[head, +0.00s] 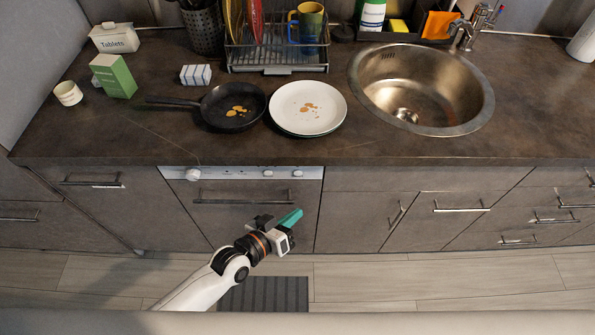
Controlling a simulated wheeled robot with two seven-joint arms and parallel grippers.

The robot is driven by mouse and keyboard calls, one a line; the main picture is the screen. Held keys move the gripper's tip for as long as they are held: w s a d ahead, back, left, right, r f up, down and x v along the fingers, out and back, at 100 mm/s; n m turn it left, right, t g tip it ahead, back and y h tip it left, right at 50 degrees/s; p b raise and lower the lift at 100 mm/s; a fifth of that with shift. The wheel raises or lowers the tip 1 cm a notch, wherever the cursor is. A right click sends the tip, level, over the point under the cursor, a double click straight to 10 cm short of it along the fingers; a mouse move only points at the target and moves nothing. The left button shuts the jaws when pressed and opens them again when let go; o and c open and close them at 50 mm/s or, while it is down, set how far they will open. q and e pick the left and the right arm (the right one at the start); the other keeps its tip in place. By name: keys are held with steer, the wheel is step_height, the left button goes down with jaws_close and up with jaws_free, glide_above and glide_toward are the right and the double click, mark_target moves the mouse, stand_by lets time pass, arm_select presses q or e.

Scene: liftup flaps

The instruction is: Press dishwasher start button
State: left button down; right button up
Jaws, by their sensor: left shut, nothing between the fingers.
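The dishwasher (235,218) is a dark front under the counter with a long bar handle. Its pale control strip (225,173) runs along the top, with a white knob (193,174) at the left and small round controls at the right, one of them a white button (268,174). Which control is the start button cannot be told. My left gripper (295,217) has teal fingers, which are shut and empty. It is in front of the dishwasher door, below and right of the strip, apart from the controls. My right gripper is not in view.
The counter edge (400,161) overhangs the strip. A frying pan (232,106) and a plate (310,108) with crumbs sit above it, left of the sink (420,90). Handles stick out from drawers on both sides. A dark striped mat (285,294) lies on the floor.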

mark_target(298, 173)
arm_select(q)
steer(key=shift+w+b, duration=2.35)
steer(key=shift+w, duration=2.05)
steer(key=shift+w, duration=0.15)
steer(key=shift+w, duration=0.3)
steer(key=shift+w+b, duration=0.35)
steer(key=shift+s, duration=0.1)
steer(key=shift+s+p, duration=0.6)
steer(key=shift+s, duration=0.1)
steer(key=shift+s, duration=0.1)
